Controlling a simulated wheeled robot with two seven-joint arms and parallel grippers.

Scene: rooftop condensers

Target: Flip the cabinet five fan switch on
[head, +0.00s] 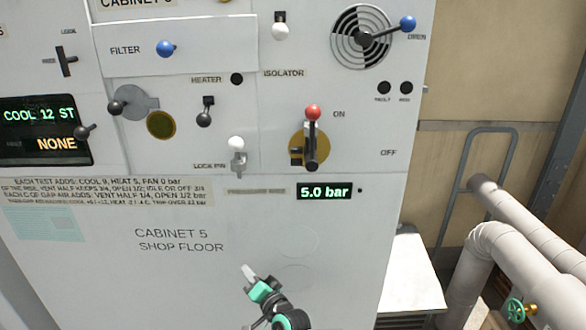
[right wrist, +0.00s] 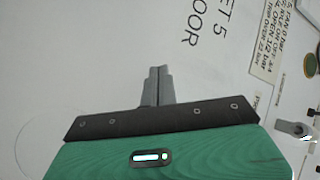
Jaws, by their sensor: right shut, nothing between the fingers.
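The white front panel of cabinet 5 (head: 215,270) fills most of the head view. I cannot read a fan label on any switch. A dark toggle with its knob down (head: 204,113) sits beside the HEATER label. A red-knobbed isolator handle (head: 312,135) stands upright on a gold disc. My right gripper (head: 248,271) is shut and empty, low in front of the panel, below these controls. Its closed fingers also show in the right wrist view (right wrist: 160,75). My left gripper is not in view.
A blue filter knob (head: 166,49), a white lock pin (head: 237,150), a dark lever (head: 122,105) and a round vent with a blue-knobbed lever (head: 380,36) crowd the panel. A display (head: 324,191) reads 5.0 bar. Pale pipes (head: 510,260) run at the right.

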